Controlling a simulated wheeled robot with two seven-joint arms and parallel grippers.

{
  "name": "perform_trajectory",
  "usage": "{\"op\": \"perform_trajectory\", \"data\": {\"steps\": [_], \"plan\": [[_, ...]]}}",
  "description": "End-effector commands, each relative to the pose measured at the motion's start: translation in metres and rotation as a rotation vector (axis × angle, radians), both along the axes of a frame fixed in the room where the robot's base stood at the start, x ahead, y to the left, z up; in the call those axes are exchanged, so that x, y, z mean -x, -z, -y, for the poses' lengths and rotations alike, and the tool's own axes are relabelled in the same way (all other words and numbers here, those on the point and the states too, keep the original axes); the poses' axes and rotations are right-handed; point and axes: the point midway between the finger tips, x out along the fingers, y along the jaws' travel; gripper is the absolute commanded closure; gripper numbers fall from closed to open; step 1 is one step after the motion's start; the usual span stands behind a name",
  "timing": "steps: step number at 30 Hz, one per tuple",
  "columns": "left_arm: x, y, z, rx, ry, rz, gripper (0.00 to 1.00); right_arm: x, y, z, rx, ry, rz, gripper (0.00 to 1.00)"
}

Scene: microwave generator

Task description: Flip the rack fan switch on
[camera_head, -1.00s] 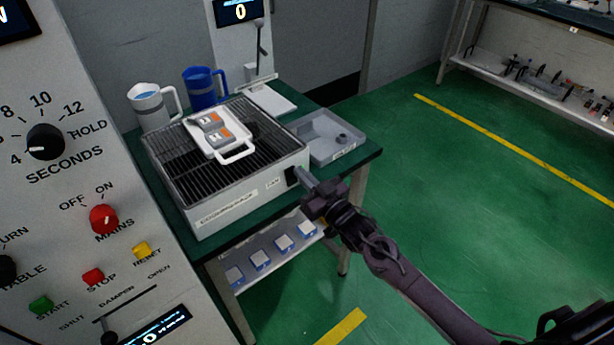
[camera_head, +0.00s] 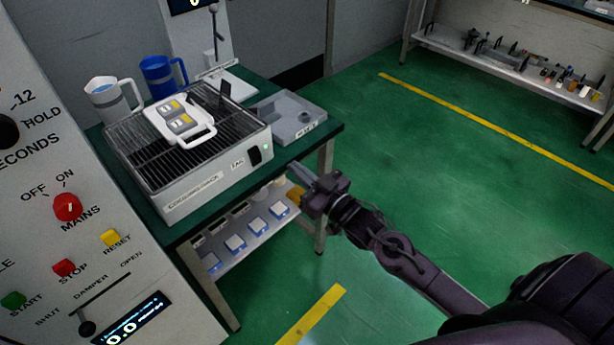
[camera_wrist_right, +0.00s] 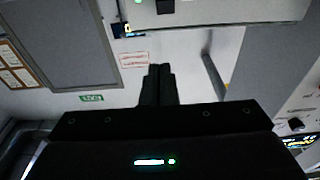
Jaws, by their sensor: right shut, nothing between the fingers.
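The cooling rack (camera_head: 190,203) is a white box with a dark grille on a green bench. Its front carries a FAN label (camera_head: 237,163) and, to the right of it, a black fan switch (camera_head: 254,157). A small green light shows beside the switch. My right gripper (camera_head: 296,172) is shut and empty, to the right of the rack's front corner and slightly lower in the picture, apart from the switch. Its closed fingers also show in the right wrist view (camera_wrist_right: 158,85). My left gripper is not in view.
A white handled carrier (camera_head: 178,123) sits on the grille, with a dark upright flap (camera_head: 225,91) behind it. A grey tray (camera_head: 290,118) and two jugs stand on the bench. A control panel (camera_head: 110,275) is at the left. Green floor is open at the right.

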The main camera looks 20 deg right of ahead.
Motion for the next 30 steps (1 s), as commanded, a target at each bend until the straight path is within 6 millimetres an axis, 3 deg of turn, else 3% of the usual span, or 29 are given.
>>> {"op": "perform_trajectory", "data": {"steps": [7,24,28,30], "plan": [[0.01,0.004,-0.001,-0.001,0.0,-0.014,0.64,0.02,-0.004,0.007,0.001,0.0,0.0,1.0],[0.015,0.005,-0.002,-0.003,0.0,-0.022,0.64,0.021,-0.004,0.008,0.0,0.001,-0.001,1.0],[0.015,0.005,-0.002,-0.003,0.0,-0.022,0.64,0.019,0.019,0.015,0.011,0.027,-0.046,1.0],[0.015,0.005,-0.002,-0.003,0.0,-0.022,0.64,0.018,0.05,0.024,0.029,0.059,-0.105,1.0]]}}
